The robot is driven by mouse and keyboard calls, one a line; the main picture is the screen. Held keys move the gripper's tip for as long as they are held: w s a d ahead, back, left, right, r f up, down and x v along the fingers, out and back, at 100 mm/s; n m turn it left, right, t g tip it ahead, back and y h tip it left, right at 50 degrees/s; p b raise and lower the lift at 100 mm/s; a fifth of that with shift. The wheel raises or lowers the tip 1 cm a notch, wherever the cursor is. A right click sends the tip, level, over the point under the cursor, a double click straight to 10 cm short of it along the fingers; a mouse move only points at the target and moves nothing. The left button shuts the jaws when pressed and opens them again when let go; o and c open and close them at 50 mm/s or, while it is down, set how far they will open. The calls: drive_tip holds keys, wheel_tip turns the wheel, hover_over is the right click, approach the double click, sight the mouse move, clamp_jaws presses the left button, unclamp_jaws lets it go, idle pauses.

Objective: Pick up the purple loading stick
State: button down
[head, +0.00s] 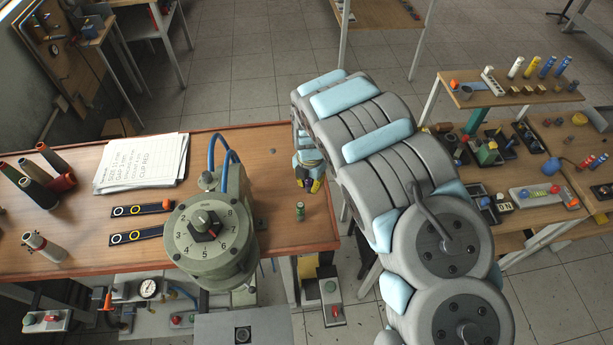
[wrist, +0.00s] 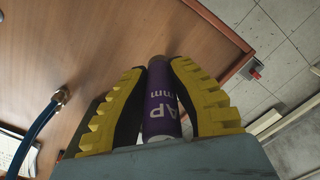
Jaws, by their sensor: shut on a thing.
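The purple loading stick (wrist: 160,103) is between the two yellow-ribbed fingers of my gripper (wrist: 160,85) in the wrist view. In the head view my gripper (head: 312,184) points down over the right part of the wooden table. The stick cannot be made out there. I cannot tell whether its far end touches the table.
A grey-green numbered dial device (head: 208,238) with blue hoses is to the left. The table's right edge is close.

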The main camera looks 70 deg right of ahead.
drive_tip(key=shift+s+a+r+p, duration=0.15)
drive_tip(key=shift+s+r+p, duration=0.3)
drive_tip(key=shift+s+p, duration=0.05)
drive_tip(key=s+a+r+p, duration=0.2)
drive_tip(key=s+a+p, duration=0.1)
drive_tip(key=p, duration=0.4)
drive_tip(key=shift+s+a, duration=0.35)
drive_tip(key=shift+s, duration=0.45)
drive_tip(key=shift+r, duration=0.1)
